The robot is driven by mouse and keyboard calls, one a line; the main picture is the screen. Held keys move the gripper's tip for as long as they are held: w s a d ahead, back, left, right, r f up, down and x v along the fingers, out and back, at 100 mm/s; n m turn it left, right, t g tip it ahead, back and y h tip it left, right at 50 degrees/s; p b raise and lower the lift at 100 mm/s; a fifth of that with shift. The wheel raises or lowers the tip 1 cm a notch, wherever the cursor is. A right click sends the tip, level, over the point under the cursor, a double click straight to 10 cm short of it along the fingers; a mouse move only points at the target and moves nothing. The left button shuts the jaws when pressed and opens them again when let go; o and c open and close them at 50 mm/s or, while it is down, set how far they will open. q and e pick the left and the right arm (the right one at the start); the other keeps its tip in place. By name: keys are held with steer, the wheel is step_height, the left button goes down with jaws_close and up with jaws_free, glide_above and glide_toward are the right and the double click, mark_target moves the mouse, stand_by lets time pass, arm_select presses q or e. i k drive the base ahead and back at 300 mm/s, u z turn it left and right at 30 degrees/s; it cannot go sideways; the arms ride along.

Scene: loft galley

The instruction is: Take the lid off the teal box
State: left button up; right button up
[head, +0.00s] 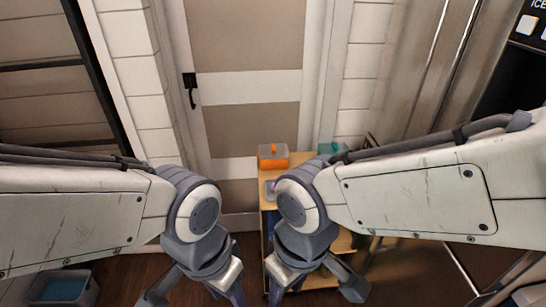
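The teal box (327,148) stands at the back right of a wooden cart top in the head view. My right gripper (317,295) hangs low in front of the cart, fingers also spread, with no held object visible. Both grippers are well apart from the teal box.
A small pale item lies near my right wrist. A closed door (245,88) is behind. A grey bin with blue contents (64,289) stands on the floor at left.

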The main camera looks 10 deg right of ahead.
mark_target(329, 149)
steer(key=z, duration=0.3)
steer(key=i, duration=1.3)
steer(key=z, duration=0.45)
